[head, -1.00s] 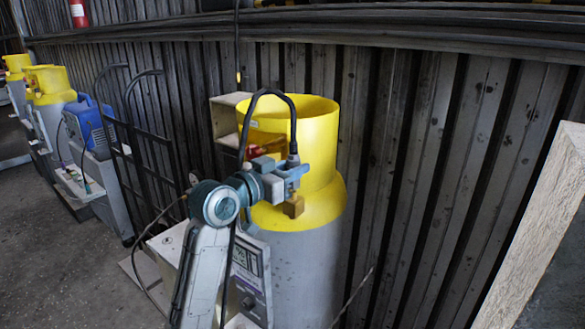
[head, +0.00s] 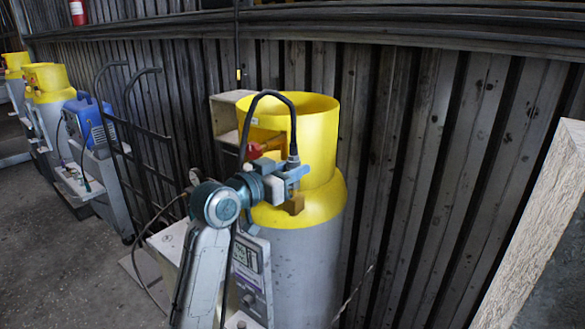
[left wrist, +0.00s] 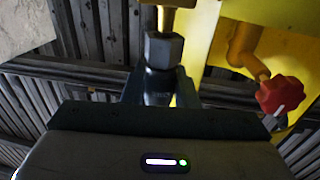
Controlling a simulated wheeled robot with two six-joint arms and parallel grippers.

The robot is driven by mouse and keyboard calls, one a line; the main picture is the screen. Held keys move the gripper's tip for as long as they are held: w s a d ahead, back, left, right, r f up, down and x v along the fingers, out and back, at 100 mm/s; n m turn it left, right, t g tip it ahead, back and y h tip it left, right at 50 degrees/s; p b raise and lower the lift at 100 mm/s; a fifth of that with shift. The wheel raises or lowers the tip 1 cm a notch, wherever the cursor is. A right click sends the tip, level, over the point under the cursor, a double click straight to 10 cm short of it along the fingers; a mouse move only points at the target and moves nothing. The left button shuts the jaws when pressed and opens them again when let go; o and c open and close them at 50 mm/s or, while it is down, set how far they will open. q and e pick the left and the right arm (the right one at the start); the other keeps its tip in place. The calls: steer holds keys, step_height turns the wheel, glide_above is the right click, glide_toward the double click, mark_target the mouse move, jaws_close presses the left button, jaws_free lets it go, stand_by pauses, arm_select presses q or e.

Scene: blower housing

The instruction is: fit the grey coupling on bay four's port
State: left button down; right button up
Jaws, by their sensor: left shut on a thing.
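My left gripper (head: 293,176) is shut on the grey coupling, at the end of a black hose (head: 268,95) that arches over it. In the left wrist view the coupling (left wrist: 160,50) is a grey hex piece between the fingers. A brass fitting (left wrist: 170,18) lies in line with the coupling's end and seems to meet it; I cannot tell whether it is seated. In the head view a brownish fitting (head: 293,206) shows just below the gripper, at the yellow collar of a grey cylinder (head: 300,260). No bay number is readable. My right gripper is not in view.
A red valve knob (left wrist: 283,95) is close beside the gripper. A grey instrument box (head: 250,275) with a display stands left of the cylinder. A black hand truck (head: 140,160) and a blue unit (head: 85,125) stand further left. A pale board (head: 535,230) is at right.

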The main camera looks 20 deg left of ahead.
arm_select(q)
steer(key=shift+f+b, duration=0.55)
steer(key=shift+f, duration=0.55)
steer(key=c, duration=1.1)
jaws_free()
steer(key=shift+o, duration=0.2)
steer(key=shift+s+a+b, duration=0.3)
steer(key=shift+s, duration=0.2)
steer(key=b+v, duration=0.3)
steer(key=v, duration=0.6)
steer(key=shift+s, duration=0.35)
steer(key=shift+a, duration=0.15)
